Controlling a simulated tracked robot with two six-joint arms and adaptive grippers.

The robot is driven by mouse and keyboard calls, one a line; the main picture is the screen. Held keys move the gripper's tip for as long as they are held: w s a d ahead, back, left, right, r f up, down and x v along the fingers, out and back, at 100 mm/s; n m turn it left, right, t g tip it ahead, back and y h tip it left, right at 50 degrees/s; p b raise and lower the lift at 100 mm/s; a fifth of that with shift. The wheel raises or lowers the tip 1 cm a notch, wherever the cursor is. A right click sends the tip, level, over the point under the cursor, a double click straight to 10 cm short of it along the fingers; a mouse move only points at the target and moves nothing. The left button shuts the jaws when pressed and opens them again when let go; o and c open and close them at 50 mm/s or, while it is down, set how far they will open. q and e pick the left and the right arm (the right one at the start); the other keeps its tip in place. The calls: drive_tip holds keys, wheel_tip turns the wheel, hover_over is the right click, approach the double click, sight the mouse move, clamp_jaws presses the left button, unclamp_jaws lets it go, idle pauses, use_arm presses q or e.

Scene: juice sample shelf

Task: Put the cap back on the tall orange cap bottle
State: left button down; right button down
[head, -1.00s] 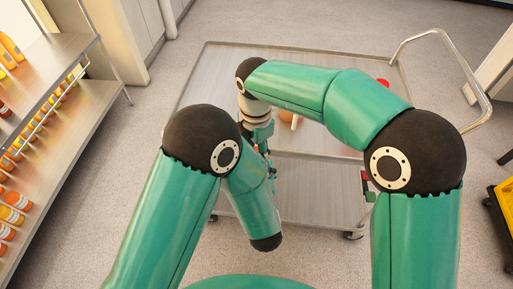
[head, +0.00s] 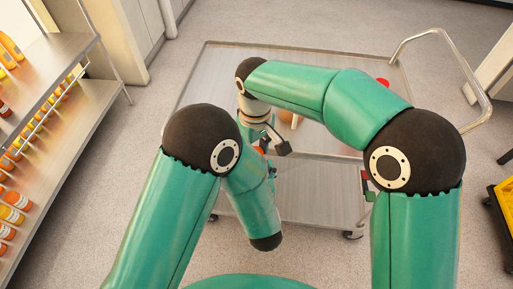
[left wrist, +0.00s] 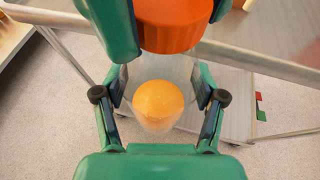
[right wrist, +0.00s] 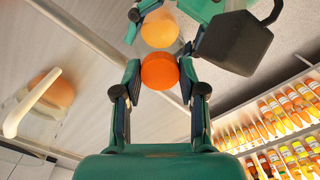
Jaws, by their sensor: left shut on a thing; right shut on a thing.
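My left gripper (left wrist: 158,92) is shut on the bottle (left wrist: 158,104), a clear body with orange contents, in the left wrist view. My right gripper (right wrist: 160,78) is shut on the orange-red cap (right wrist: 160,70) in the right wrist view. The bottle (right wrist: 160,28) shows just beyond the cap there, close in line with it. In the left wrist view the cap (left wrist: 174,22) looms above the bottle, with a gap visible in the picture; the true distance is hard to tell. In the head view my arms hide most of both grippers; a bit of orange (head: 259,150) shows between them.
A metal cart (head: 320,185) stands below my grippers. A jug with a white handle (right wrist: 20,112) and orange contents is on it, and a red item (head: 383,83) sits behind my right arm. A shelf (head: 75,110) with several juice bottles is at the left.

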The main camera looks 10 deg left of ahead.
drive_tip(key=m, duration=0.6)
drive_tip(key=shift+w+m, duration=0.15)
drive_tip(key=shift+m, duration=0.25)
drive_tip(key=c, duration=0.7)
unclamp_jaws()
drive_tip(key=shift+o, duration=0.2)
drive_tip(key=shift+r, duration=2.25)
drive_tip(key=shift+c, duration=0.2)
